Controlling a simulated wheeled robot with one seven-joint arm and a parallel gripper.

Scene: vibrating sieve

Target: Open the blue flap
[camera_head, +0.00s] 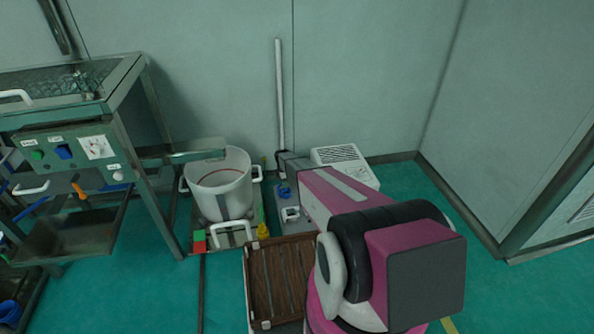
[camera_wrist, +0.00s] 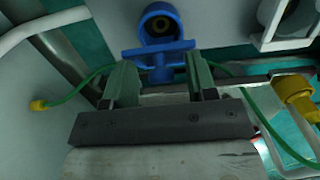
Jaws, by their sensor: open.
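A blue part (camera_wrist: 160,48) shows at the top of the wrist view, with a round ring and dark opening above a wide crossbar; I take it for the blue flap. A blue piece also shows low by the wall in the head view (camera_head: 284,192), left of my arm's end. My gripper (camera_wrist: 160,70) is open and empty, its two green-grey fingers apart, one on each side of the blue part's lower stem. Whether they touch it I cannot tell. In the head view my arm hides the fingers.
A white bucket (camera_head: 219,190) stands left of my arm, with a yellow fitting (camera_head: 263,231) near its base. A brown slatted crate (camera_head: 281,282) lies in front. In the wrist view, a green tube (camera_wrist: 265,118) and a yellow fitting (camera_wrist: 296,88) lie close by. A control panel (camera_head: 77,152) stands left.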

